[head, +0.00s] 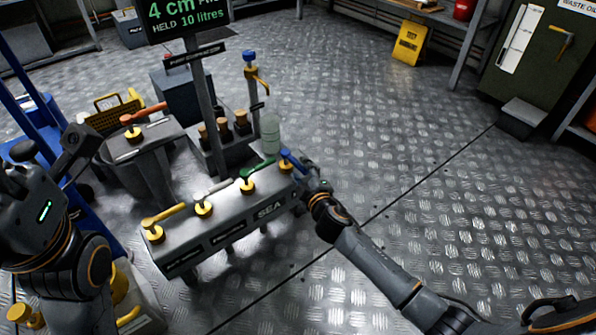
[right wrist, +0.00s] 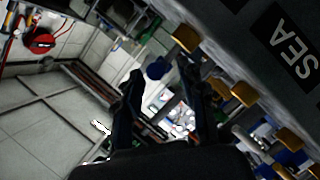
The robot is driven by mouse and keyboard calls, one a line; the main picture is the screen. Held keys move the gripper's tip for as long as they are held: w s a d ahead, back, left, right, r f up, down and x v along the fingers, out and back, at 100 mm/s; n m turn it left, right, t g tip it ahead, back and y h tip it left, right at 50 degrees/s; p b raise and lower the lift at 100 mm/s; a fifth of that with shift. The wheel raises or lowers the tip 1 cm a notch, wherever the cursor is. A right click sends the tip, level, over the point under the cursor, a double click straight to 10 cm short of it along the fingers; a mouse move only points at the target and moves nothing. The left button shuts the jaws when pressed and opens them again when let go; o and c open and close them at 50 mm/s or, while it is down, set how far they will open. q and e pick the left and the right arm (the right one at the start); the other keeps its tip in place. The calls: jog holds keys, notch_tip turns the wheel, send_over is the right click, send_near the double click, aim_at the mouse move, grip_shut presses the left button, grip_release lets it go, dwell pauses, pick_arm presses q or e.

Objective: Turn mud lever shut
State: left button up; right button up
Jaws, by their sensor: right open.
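A grey valve chest (head: 225,225) carries a row of levers on yellow hubs: yellow (head: 165,214), grey (head: 213,192), green (head: 257,170) and blue (head: 291,158). Its right-hand front label reads SEA; the other labels are too small to read, so I cannot tell which lever is mud. My right gripper (head: 300,164) is at the blue lever at the chest's right end. In the right wrist view its fingers are open (right wrist: 158,78), with the blue lever's rounded end (right wrist: 156,68) showing between them; contact is unclear. My left gripper (head: 76,148) is left of the chest, its jaws unclear.
Behind the chest stand a clear bottle (head: 270,134), a blue-topped tap post (head: 250,75) and a sign post (head: 197,85). A red-handled valve (head: 140,117) stands on a grey block at left. The metal floor (head: 400,170) to the right is clear.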

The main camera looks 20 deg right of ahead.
aim_at(295, 166)
jog(key=shift+b+x, duration=0.6)
jog(key=shift+x, duration=1.2)
grip_shut()
